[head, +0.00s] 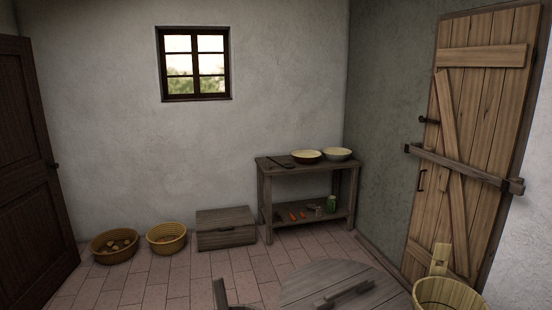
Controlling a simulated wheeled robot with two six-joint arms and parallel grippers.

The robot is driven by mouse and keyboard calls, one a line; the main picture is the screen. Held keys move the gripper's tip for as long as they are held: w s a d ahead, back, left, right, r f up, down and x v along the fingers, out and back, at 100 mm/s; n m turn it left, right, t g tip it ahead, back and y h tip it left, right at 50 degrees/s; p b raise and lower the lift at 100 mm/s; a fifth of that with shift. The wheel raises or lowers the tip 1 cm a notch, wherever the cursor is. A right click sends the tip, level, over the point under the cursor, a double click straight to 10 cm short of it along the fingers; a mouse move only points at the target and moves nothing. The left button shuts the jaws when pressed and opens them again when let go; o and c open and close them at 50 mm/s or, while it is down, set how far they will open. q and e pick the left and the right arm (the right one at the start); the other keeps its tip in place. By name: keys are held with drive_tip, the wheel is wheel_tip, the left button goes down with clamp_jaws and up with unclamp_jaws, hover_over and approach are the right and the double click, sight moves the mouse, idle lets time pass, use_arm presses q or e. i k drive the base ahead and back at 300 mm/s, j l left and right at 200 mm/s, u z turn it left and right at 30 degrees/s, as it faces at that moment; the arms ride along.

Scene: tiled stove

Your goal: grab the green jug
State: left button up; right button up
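A small green jug (331,203) stands on the lower shelf of a wooden side table (307,165) against the far wall, near the table's right leg. It is small in the head view, so its handle cannot be made out. Neither of my grippers shows in the head view.
Two bowls (306,156) stand on the table's top; orange items (293,216) lie on its lower shelf. A wooden chest (226,228) and two baskets (166,238) stand to the left. A round wooden top (325,280) and a bucket (450,295) are in front. Tiled floor lies between.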

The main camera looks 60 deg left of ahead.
sight(331, 201)
drive_tip(key=u, duration=1.65)
